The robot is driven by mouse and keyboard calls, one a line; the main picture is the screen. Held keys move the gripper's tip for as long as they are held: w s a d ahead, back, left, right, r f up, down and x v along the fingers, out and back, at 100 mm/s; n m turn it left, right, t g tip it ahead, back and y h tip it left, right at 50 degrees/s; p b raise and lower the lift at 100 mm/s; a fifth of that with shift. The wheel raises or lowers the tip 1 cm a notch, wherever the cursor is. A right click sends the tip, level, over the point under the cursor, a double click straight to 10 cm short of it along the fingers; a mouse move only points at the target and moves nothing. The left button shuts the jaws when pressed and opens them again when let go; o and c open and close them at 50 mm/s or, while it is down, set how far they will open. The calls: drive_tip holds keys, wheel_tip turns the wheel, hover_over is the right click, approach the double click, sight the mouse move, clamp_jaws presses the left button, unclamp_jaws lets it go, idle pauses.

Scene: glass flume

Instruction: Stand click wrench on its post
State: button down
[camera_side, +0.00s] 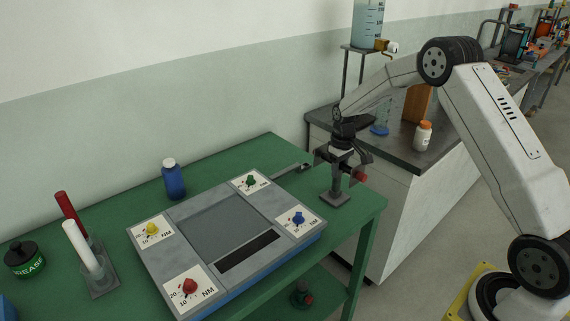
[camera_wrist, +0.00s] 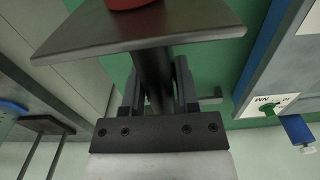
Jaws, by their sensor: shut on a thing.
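My gripper (camera_side: 340,160) is above the right end of the green bench, pointing down and shut on the click wrench. The wrench's red end (camera_side: 361,176) sticks out to the right of the fingers. The post (camera_side: 336,198), with a dark square foot, stands on the bench directly below my gripper. In the wrist view my gripper (camera_wrist: 160,95) has a dark shaft (camera_wrist: 152,82) between its fingers, and a grey plate (camera_wrist: 140,32) with a red part crosses the top. My fingers hide where wrench and post meet, so I cannot tell whether they touch.
A grey tester (camera_side: 225,225) with several coloured dials fills the bench middle, left of the post. A blue bottle (camera_side: 173,180) stands behind it. A rack (camera_side: 102,283) with red and white rods and a grease tin (camera_side: 24,260) are at left. The bench edge is close at right.

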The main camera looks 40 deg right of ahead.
drive_tip(key=shift+c, duration=1.6)
unclamp_jaws()
drive_tip(key=shift+o, duration=0.2)
drive_tip(key=shift+f, duration=0.1)
drive_tip(key=shift+r, duration=4)
drive_tip(key=shift+s+a+r, duration=0.15)
drive_tip(key=shift+s+a, duration=0.1)
drive_tip(key=shift+a, duration=0.25)
drive_tip(key=s+a+t, duration=0.1)
drive_tip(key=s+a, duration=0.7)
drive_tip(key=s, duration=0.3)
drive_tip(key=s+a+t, duration=0.1)
drive_tip(key=s+a, duration=0.7)
drive_tip(key=s, duration=0.3)
drive_tip(key=shift+f+t, duration=0.3)
